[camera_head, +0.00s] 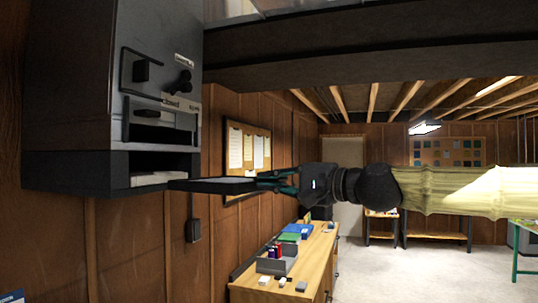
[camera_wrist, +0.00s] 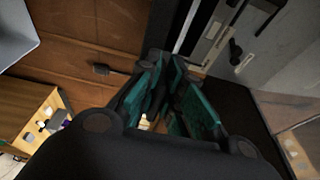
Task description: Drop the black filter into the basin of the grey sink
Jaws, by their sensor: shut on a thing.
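The black filter (camera_head: 222,186) is a thin, flat, dark panel in the head view. It lies level, its left end at the lower opening of the grey wall unit (camera_head: 150,75); I cannot tell whether that end is still inside. My gripper (camera_head: 262,181) is shut on the filter's right end. In the wrist view my teal fingers (camera_wrist: 165,75) point up, and a dark strip beyond them seems to be the filter, mostly hidden. I cannot make out the grey sink for certain; a pale grey surface (camera_wrist: 14,32) at the wrist view's upper left is unclear.
A wooden desk (camera_head: 318,262) with a grey tray, folders and small items stands below my gripper. A dark beam (camera_head: 370,38) crosses overhead. A corkboard (camera_head: 248,160) hangs on the wood wall. Open floor (camera_head: 430,270) lies to the right, with workbenches behind.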

